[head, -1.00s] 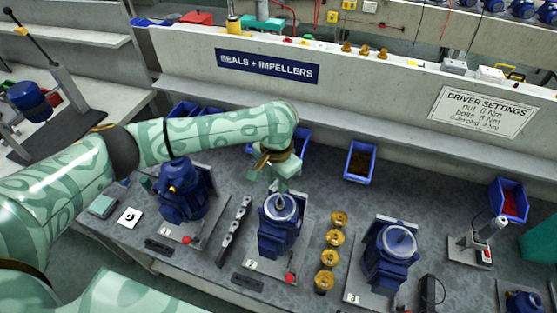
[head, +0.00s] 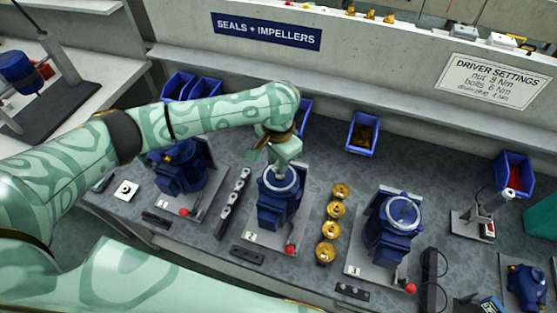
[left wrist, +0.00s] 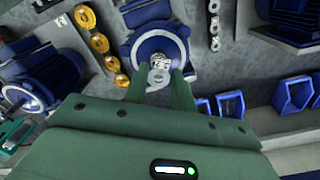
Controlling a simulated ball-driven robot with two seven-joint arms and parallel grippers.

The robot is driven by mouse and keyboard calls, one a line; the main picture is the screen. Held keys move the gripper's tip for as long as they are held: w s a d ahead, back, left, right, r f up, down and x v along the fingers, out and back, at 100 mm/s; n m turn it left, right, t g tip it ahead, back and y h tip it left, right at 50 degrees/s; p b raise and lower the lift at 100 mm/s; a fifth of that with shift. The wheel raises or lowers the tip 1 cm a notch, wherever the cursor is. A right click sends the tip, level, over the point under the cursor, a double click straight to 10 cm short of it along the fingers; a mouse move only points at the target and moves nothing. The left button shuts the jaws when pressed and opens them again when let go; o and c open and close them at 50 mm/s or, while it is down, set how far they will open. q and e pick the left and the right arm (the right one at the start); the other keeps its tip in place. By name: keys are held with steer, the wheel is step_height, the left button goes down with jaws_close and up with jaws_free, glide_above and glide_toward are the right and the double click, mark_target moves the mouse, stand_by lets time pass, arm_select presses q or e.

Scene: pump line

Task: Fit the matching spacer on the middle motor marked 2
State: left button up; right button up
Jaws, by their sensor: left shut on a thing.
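The middle motor (head: 277,212) is blue with a round silver face, standing on a grey plate. In the left wrist view the same motor (left wrist: 148,38) lies ahead of the fingers. My left gripper (head: 281,172) is right over the middle of its face. In the left wrist view the gripper (left wrist: 160,88) is shut on a small silver spacer (left wrist: 159,73) at the motor's centre. The fingers partly hide it, and I cannot tell how far it sits on the shaft. A row of silver parts (head: 233,200) lies left of this motor. My right gripper is not in view.
Other blue motors stand at the left (head: 180,172) and right (head: 392,228). Several brass impellers (head: 326,252) line up right of the middle motor. Blue bins (head: 362,133) stand along the back wall. A red knob (head: 290,250) sits at the plate's front corner.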

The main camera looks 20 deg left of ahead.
arm_select(q)
steer(key=shift+f+b, duration=0.5)
steer(key=shift+f, duration=0.25)
steer(key=shift+f+p, duration=0.15)
steer(key=shift+p, duration=0.15)
steer(key=shift+f, duration=0.3)
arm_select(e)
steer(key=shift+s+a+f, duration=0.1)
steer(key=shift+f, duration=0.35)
arm_select(q)
steer(key=shift+s+p, duration=0.1)
steer(key=shift+p, duration=0.9)
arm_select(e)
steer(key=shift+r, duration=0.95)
arm_select(q)
steer(key=shift+p, duration=0.55)
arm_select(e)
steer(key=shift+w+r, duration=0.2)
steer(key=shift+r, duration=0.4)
arm_select(q)
steer(key=shift+f, duration=0.1)
steer(key=o, duration=2.1)
